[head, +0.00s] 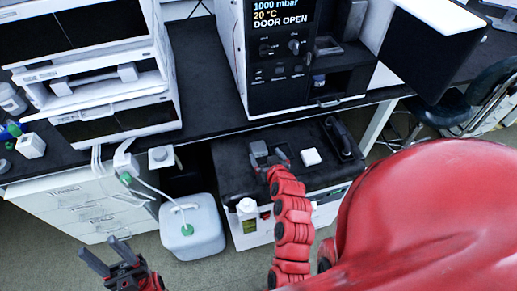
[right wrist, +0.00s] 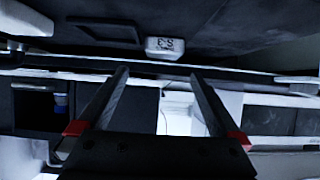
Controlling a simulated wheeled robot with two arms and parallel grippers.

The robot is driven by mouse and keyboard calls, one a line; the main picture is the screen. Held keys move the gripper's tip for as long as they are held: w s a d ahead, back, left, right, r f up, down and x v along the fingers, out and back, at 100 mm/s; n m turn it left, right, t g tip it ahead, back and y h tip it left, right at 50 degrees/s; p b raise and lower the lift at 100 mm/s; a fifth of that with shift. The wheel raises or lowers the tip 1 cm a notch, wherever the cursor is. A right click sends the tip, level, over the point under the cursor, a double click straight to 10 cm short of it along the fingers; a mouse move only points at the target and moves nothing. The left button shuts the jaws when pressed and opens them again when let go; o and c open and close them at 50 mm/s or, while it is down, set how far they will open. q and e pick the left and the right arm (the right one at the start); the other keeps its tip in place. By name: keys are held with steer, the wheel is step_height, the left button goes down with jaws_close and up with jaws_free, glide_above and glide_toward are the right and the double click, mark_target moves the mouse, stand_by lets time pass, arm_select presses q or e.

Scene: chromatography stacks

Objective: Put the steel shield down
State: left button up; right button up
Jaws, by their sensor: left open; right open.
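My right gripper (head: 271,155) is low over the dark top of the lower unit under the bench. In the right wrist view its two fingers (right wrist: 158,74) stand apart with nothing between the tips. I cannot surely pick out the steel shield; a small grey piece at the right gripper could be part of it or a finger. My left gripper (head: 107,254) is open and empty at the lower left, above the floor. A small white block (head: 310,157) lies on the unit's top, right of the right gripper; a white lettered block (right wrist: 165,47) shows beyond the fingers.
The lower unit's dark top (head: 232,168) also bears a black upright piece (head: 341,138). The bench (head: 205,75) overhangs behind, with an instrument (head: 276,75) whose door stands open. A white canister (head: 192,229) stands left of the unit. A chair (head: 462,103) is at right.

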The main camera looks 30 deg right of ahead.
mark_target(258, 146)
steer(key=shift+x, duration=1.05)
steer(key=shift+w+f+p, duration=0.3)
steer(key=shift+w+p, duration=0.15)
steer(key=shift+w, duration=0.05)
steer(key=p+x, duration=0.1)
steer(key=x, duration=0.2)
steer(key=shift+a+f, duration=0.1)
steer(key=shift+a, duration=0.1)
steer(key=shift+w+d+f, duration=0.15)
steer(key=shift+w+f, duration=0.2)
steer(key=shift+w, duration=0.1)
jaws_close()
steer(key=shift+r, duration=0.15)
